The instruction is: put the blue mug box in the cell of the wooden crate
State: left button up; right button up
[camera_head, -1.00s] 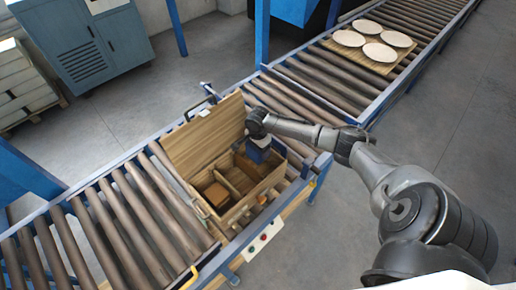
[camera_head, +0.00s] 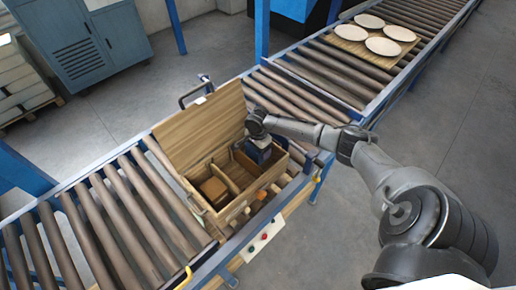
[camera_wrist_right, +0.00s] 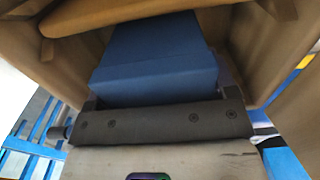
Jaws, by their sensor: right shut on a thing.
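The blue mug box (camera_head: 259,154) is in the right-hand part of the open wooden crate (camera_head: 236,207), partly hidden by my right gripper. My right gripper (camera_head: 258,142) points down into the crate and is shut on the box. In the right wrist view the blue box (camera_wrist_right: 155,62) fills the middle, between brown crate walls on both sides. Whether its bottom touches the crate floor is hidden. My left gripper is not in view.
The crate's lid (camera_head: 203,128) stands open behind it. The crate stands on the roller conveyor (camera_head: 130,210). Several white plates (camera_head: 383,46) lie on a board farther along.

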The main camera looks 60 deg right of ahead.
jog(key=shift+f+b, duration=0.6)
jog(key=shift+f, duration=1.65)
jog(key=o, duration=1)
jog(key=shift+o, duration=0.2)
notch_tip(320, 180, up, 12)
jog(key=shift+w+p, duration=0.1)
jog(key=shift+p, duration=0.9)
jog(key=shift+r, duration=0.9)
